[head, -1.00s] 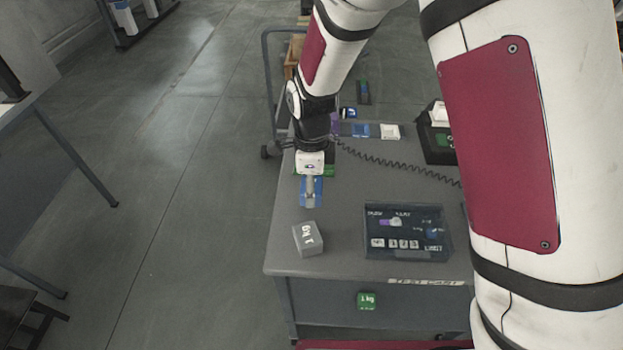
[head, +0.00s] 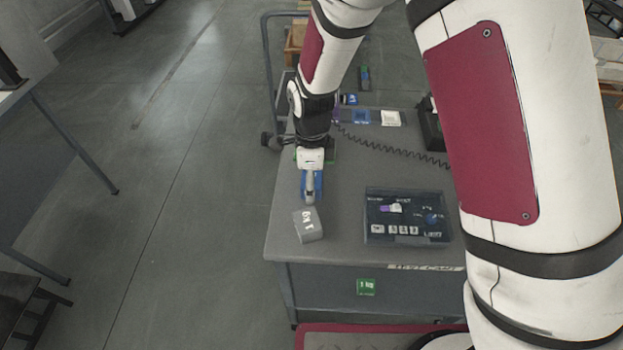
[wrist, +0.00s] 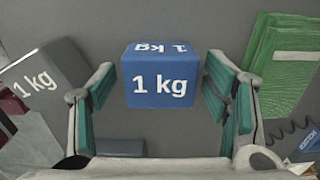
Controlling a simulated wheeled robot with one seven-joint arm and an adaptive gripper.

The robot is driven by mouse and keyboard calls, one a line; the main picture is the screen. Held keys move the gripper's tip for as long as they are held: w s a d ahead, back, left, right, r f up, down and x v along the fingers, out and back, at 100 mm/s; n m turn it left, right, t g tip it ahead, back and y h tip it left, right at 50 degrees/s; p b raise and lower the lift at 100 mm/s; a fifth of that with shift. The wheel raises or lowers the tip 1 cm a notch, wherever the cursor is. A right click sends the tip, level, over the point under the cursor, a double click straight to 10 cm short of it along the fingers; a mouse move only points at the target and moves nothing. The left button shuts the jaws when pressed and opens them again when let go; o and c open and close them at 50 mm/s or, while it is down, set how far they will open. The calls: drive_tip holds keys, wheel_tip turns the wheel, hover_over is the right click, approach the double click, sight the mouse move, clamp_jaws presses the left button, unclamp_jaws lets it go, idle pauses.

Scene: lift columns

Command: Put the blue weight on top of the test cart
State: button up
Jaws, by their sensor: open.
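The blue weight (wrist: 160,85), marked 1 kg, sits on the grey top of the test cart (head: 288,240). In the head view the blue weight (head: 305,187) is partly hidden by my gripper (head: 310,193), which is low over the cart's near left part. In the wrist view my gripper (wrist: 161,75) is open, with one teal-padded finger on each side of the weight. A gap of grey surface shows between the weight and the left finger; the right finger is very close to it, and I cannot tell if it touches.
A grey 1 kg weight (head: 307,224) lies just nearer on the cart; it shows left in the wrist view (wrist: 42,85). A dark control panel (head: 407,216) and a coiled cable (head: 390,156) are on the cart.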

drive_tip(key=s+d+r+n, duration=0.1)
drive_tip(key=d+r+n, duration=0.15)
drive_tip(key=r, duration=0.65)
drive_tip(key=s+d+r+n, duration=0.1)
drive_tip(key=d+r, duration=0.2)
drive_tip(key=r, duration=0.7)
drive_tip(key=s+d+r+n+t, duration=0.2)
drive_tip(key=s+d+r+n, duration=0.3)
drive_tip(key=s, duration=0.5)
drive_tip(key=s+d+r+n+t, duration=0.2)
drive_tip(key=s+d+r+n, duration=0.3)
drive_tip(key=s+d+n, duration=0.5)
drive_tip(key=shift+d+r, duration=0.3)
drive_tip(key=shift+r, duration=0.1)
